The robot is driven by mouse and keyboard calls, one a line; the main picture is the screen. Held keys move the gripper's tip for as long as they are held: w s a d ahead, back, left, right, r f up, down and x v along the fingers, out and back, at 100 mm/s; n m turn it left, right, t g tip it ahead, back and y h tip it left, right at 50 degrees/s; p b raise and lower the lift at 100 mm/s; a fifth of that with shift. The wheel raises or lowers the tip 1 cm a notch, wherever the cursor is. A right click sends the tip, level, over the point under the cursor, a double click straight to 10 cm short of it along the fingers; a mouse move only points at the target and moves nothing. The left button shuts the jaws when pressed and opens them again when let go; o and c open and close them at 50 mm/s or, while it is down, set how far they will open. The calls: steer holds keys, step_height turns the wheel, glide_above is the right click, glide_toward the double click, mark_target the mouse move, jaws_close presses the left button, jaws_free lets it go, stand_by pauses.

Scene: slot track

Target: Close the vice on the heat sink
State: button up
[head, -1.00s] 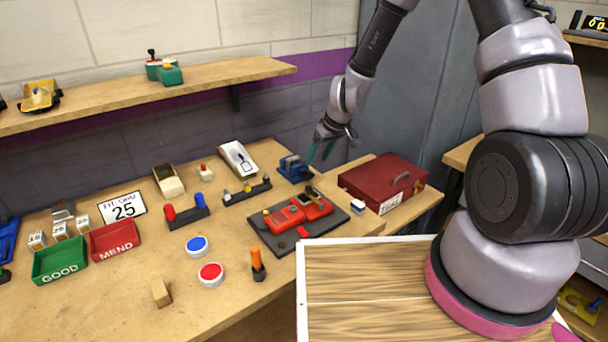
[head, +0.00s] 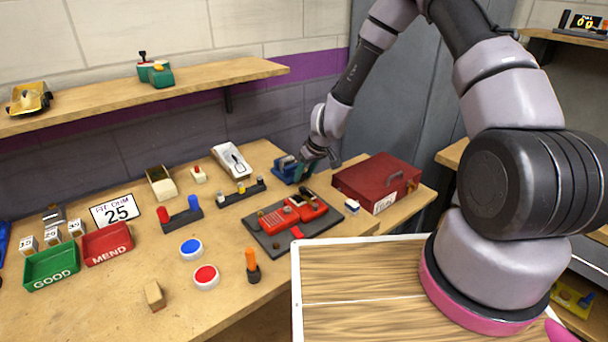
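The blue vice (head: 284,167) stands near the back edge of the workbench, left of the red toolbox. My gripper (head: 303,166) is down at the vice's right side, close against it or touching; I cannot tell which. Its fingers are small and partly merge with the vice, so I cannot see whether they are open or shut. I cannot make out the heat sink or the gap between the vice jaws at this size.
A red toolbox (head: 376,181) stands right of the vice. A dark mat (head: 270,241) with a red device (head: 292,213) lies in front. A shelf (head: 200,84) hangs above.

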jaws_close()
steer(key=g+y, duration=0.1)
steer(key=y, duration=0.1)
steer(key=shift+w+d+f+m+g+y, duration=0.1)
steer(key=shift+w+d+m+g+y, duration=0.1)
steer(key=shift+d+m+g+y, duration=0.15)
steer(key=shift+m+g+y, duration=0.25)
steer(key=shift+g+y, duration=0.3)
steer(key=shift+y, duration=0.4)
steer(key=shift+f, duration=0.1)
steer(key=o, duration=0.5)
jaws_free()
steer(key=shift+o, duration=0.2)
